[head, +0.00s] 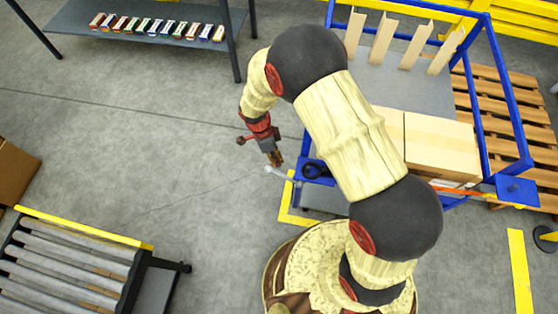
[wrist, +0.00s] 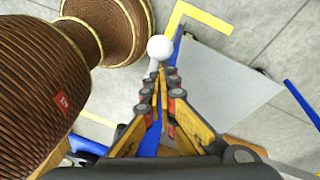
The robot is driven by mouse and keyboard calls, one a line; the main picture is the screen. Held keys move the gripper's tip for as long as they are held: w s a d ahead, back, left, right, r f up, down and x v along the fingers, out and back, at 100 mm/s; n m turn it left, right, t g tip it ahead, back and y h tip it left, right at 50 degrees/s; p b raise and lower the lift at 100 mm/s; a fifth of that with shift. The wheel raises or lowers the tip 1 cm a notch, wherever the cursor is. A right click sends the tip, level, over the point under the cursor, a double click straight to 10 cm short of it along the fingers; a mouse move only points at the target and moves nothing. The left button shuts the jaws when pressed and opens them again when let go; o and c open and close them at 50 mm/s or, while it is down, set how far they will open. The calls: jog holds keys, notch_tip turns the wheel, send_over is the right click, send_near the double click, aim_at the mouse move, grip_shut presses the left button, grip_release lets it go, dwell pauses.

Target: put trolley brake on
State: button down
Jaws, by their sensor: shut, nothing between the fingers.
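The trolley (head: 502,80) has a blue tube frame and a grey deck and stands at the right in the head view. A pale lever with a white ball knob (head: 268,169) sticks out to the left from the trolley's near left corner, by a blue plate. The ball (wrist: 160,48) also shows in the wrist view, just beyond my fingertips. My gripper (head: 277,160) is beside the lever's ball end, pointing down. In the wrist view my gripper (wrist: 163,76) has its fingers closed together, with nothing between them. I cannot tell whether the fingertips touch the lever.
Cardboard boxes (head: 440,147) and upright card dividers (head: 382,38) are on the trolley. A wooden pallet (head: 520,115) lies behind it. A roller conveyor (head: 65,262) stands at the lower left, and a shelf with small cartons (head: 145,38) at the upper left. The floor between is clear.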

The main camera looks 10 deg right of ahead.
jog(key=w+a+f+h+b, duration=0.1)
jog(key=a+f+h+b, duration=0.1)
jog(key=f, duration=0.6)
jog(key=w+a+f+g+h+b, duration=0.1)
jog(key=a+f+b, duration=0.3)
jog(key=f+b, duration=0.2)
jog(key=shift+w+a+f+h, duration=0.25)
jog(key=shift+f+h, duration=0.15)
jog(key=shift+f, duration=0.65)
